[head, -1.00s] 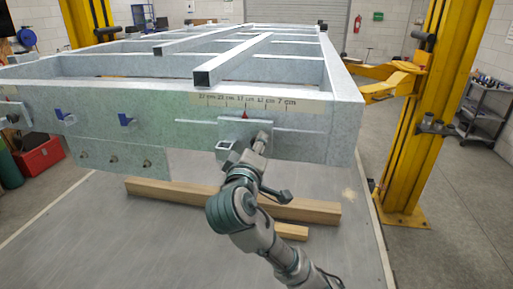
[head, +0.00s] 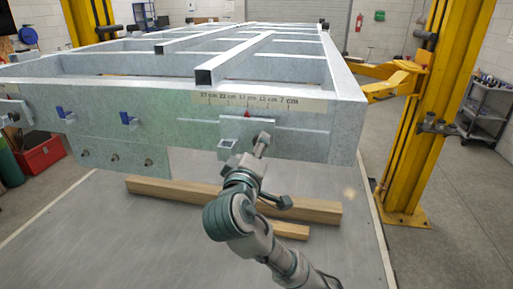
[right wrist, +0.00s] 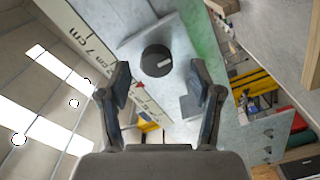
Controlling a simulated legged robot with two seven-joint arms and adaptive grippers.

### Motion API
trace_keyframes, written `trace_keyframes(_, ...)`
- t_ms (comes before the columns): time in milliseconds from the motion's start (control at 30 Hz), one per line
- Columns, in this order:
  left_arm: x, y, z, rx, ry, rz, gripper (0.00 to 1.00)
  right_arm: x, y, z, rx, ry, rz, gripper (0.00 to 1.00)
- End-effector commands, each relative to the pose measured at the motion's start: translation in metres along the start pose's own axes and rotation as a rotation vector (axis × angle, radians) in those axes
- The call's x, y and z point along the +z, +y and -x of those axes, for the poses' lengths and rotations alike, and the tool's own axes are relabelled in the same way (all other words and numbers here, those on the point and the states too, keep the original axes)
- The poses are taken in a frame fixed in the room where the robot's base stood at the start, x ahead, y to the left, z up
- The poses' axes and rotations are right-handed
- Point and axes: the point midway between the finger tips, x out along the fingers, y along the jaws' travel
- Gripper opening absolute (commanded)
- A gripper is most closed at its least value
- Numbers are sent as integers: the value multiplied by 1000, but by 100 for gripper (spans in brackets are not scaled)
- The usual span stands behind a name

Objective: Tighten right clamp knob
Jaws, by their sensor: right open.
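The right clamp is a grey plate (head: 236,126) on the front beam of the trailer frame, under the printed cm scale. Its round black knob (right wrist: 157,60) with a pale mark shows in the right wrist view. My right gripper (right wrist: 160,88) is open, its two fingers spread to either side of the line to the knob. The knob is ahead of the fingertips and looks apart from them. In the head view my right gripper (head: 264,138) is at the clamp's right part and hides the knob. My left gripper is not in view.
The scale strip (head: 270,101) has a red pointer below it. A small square bracket (head: 226,145) sticks out at the clamp's lower left. Blue handles (head: 128,119) are on the beam farther left. Wooden beams (head: 170,192) lie below. A yellow lift post (head: 420,130) stands at right.

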Motion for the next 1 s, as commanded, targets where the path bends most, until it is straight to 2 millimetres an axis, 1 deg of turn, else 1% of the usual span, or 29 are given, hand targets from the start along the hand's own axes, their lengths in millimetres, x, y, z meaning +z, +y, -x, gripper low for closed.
trace_keyframes(33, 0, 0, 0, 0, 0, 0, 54, -1, -1, 11, -1, 6, -2, 64)
trace_keyframes(200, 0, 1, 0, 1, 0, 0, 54, -2, -2, 50, -3, 6, -1, 64)
trace_keyframes(300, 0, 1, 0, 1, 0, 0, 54, -2, -3, 70, -4, 4, 0, 64)
trace_keyframes(433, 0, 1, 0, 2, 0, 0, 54, -2, -5, 89, -6, 2, 2, 64)
trace_keyframes(500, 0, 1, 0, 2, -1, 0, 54, -2, -5, 95, -6, 2, 1, 64)
trace_keyframes(600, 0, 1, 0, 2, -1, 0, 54, -2, -5, 99, -6, 0, 2, 64)
trace_keyframes(1000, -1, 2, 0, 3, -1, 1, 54, -1, -4, 100, -6, 0, 2, 64)
